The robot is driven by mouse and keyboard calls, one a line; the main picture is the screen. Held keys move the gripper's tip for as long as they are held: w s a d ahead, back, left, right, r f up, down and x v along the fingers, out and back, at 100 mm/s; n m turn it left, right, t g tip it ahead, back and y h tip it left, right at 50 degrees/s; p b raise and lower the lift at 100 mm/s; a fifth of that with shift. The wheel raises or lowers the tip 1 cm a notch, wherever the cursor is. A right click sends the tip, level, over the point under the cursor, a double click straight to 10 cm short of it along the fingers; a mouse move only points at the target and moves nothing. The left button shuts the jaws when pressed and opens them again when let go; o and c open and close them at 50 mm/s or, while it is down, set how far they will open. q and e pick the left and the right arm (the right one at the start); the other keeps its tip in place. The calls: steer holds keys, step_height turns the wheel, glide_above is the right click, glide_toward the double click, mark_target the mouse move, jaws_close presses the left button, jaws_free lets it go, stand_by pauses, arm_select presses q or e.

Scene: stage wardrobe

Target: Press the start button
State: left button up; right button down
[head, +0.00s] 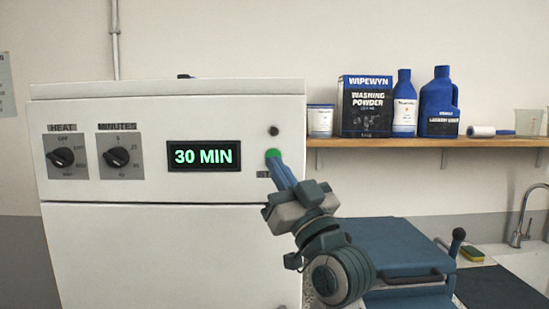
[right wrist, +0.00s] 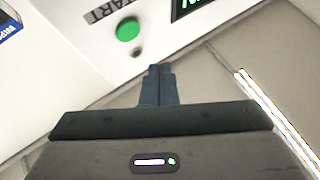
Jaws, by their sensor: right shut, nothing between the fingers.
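The green start button (head: 273,153) is on the right end of the white machine's front panel (head: 220,190). In the right wrist view the button (right wrist: 128,30) shows whole beside its "START" label (right wrist: 108,10). My right gripper (head: 274,161) is shut and empty. In the head view its fingertips overlap the button's lower edge and cover part of the label. In the right wrist view the fingertips (right wrist: 160,68) appear apart from the button, pointing toward the panel. My left gripper is in neither view.
The panel has a heat dial (head: 62,157), a minutes dial (head: 118,157) and a display (head: 203,156) reading "30 MIN". A small dark round part (head: 274,131) sits above the button. A wooden shelf (head: 420,143) with washing products is at right, above a blue cart (head: 405,245) and a sink.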

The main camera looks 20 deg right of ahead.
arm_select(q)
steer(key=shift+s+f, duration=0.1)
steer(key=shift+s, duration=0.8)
arm_select(e)
steer(key=w, duration=0.1)
steer(key=w+d, duration=0.1)
steer(key=w, duration=0.1)
steer(key=shift+w, duration=0.3)
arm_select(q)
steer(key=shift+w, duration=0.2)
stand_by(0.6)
arm_select(e)
steer(key=shift+w, duration=0.15)
steer(key=shift+w, duration=0.3)
steer(key=shift+w+d, duration=0.15)
steer(key=shift+w, duration=0.2)
stand_by(0.6)
steer(key=shift+s, duration=0.2)
steer(key=shift+s+a, duration=0.25)
steer(key=shift+s, duration=0.3)
